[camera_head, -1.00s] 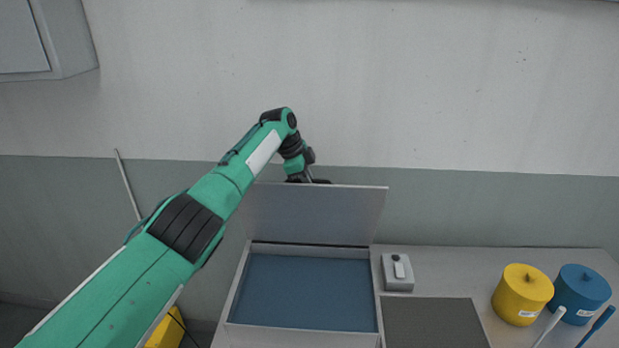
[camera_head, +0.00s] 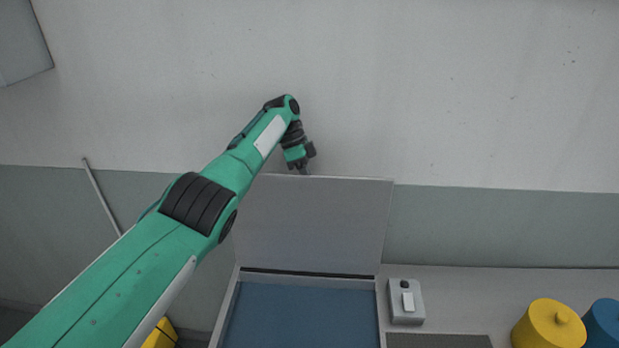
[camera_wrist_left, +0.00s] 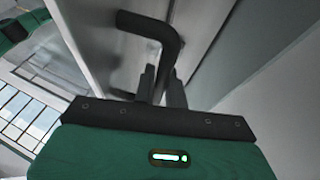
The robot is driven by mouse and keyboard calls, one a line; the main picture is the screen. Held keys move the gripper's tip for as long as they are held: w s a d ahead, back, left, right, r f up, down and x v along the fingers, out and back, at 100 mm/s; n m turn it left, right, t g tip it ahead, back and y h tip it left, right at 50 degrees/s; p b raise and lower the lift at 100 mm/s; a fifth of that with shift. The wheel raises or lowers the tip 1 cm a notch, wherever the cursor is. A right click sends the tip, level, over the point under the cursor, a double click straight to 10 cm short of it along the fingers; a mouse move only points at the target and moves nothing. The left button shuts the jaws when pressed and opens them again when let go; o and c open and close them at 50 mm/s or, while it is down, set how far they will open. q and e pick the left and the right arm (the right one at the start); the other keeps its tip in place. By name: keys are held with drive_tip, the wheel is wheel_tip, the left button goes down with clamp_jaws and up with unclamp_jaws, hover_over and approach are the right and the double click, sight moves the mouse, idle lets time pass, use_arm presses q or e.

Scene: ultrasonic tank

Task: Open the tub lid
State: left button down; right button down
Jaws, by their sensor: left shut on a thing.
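The tub lid (camera_head: 315,222) is a flat grey panel that stands nearly upright at the back edge of the tub. The tub (camera_head: 231,310) is a pale rectangular box with a blue inside, open at the top. My left gripper (camera_head: 303,172) is at the lid's top edge, mostly behind it in the head view. In the left wrist view my left gripper (camera_wrist_left: 161,88) is shut on a dark bent handle (camera_wrist_left: 150,27) on the lid. My right gripper is not in view.
A grey switch box (camera_head: 406,303) stands right of the tub, with a dark mat (camera_head: 440,341) in front of it. A yellow pot (camera_head: 548,327) and a blue pot (camera_head: 605,322) stand at the right. The wall is close behind the lid.

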use_arm(q)
drive_tip(key=shift+f, duration=0.2)
drive_tip(key=c, duration=1.5)
unclamp_jaws()
drive_tip(key=shift+a, duration=0.1)
drive_tip(key=shift+o, duration=0.2)
drive_tip(key=shift+r, duration=0.1)
